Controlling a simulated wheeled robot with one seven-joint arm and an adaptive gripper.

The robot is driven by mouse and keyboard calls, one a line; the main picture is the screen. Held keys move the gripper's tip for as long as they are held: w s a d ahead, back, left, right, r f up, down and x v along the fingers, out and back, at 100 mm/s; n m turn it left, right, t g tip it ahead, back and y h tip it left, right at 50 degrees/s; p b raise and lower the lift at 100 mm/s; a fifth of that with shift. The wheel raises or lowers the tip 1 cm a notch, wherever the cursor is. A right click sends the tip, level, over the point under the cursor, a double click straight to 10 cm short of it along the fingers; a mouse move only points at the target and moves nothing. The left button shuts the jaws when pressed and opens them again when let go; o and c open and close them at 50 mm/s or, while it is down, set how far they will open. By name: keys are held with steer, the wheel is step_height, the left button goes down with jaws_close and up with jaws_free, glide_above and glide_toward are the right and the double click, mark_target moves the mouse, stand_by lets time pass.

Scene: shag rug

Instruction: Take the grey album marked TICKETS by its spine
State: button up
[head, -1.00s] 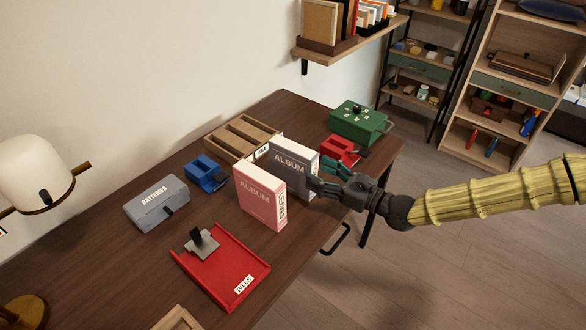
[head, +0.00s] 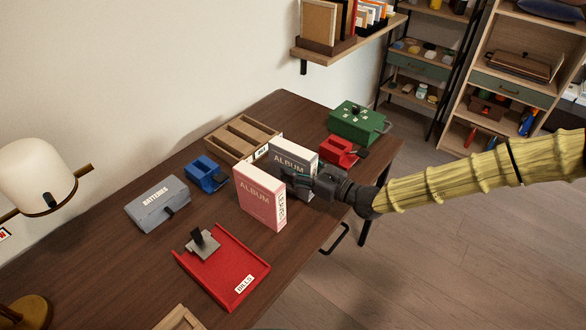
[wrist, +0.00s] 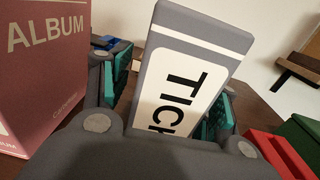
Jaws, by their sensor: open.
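The grey album (head: 292,155) stands upright on the desk, its cover reading ALBUM. In the wrist view its spine (wrist: 190,75) faces me with a white label; only "TIC" and part of another letter show. My gripper (head: 297,180) is at the spine. In the wrist view my gripper (wrist: 165,100) is open, with one teal-padded finger on each side of the album. The lower spine is hidden behind my gripper. Whether the pads touch the album I cannot tell.
A pink album (head: 258,197) stands close to the left of my gripper. A red holder (head: 339,151) and a green box (head: 357,122) are to the right. A wooden tray (head: 222,146) is behind. A red BILLS tray (head: 253,282) lies in front.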

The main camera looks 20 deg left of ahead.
steer(key=shift+c, duration=0.4)
jaws_close()
steer(key=shift+r, duration=0.1)
